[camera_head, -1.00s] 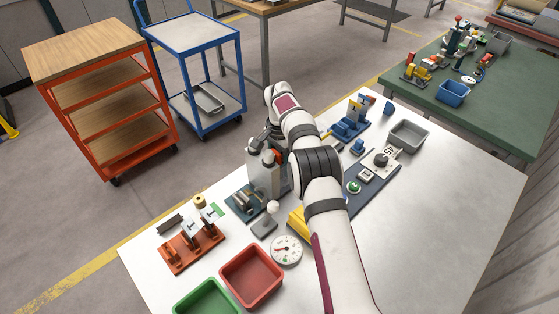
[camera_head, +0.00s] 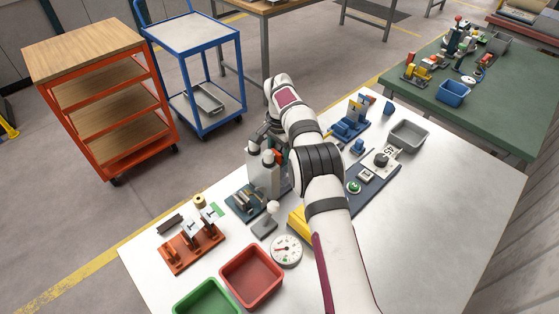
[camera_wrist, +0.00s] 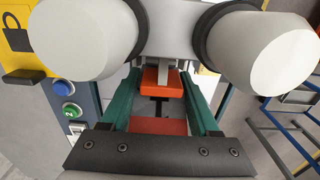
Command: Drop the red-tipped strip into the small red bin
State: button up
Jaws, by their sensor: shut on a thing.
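The small red bin (camera_head: 252,277) stands at the front of the white table, open and empty. The strip's remaining length is hard to make out.
A green bin (camera_head: 207,298) stands left of the red bin. A dial gauge (camera_head: 286,249), a white-knobbed lever (camera_head: 268,220) and an orange rack (camera_head: 192,248) stand near it. A grey bin (camera_head: 407,135) is at the back right. The table's right front is clear.

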jog(key=shift+r, duration=2.75)
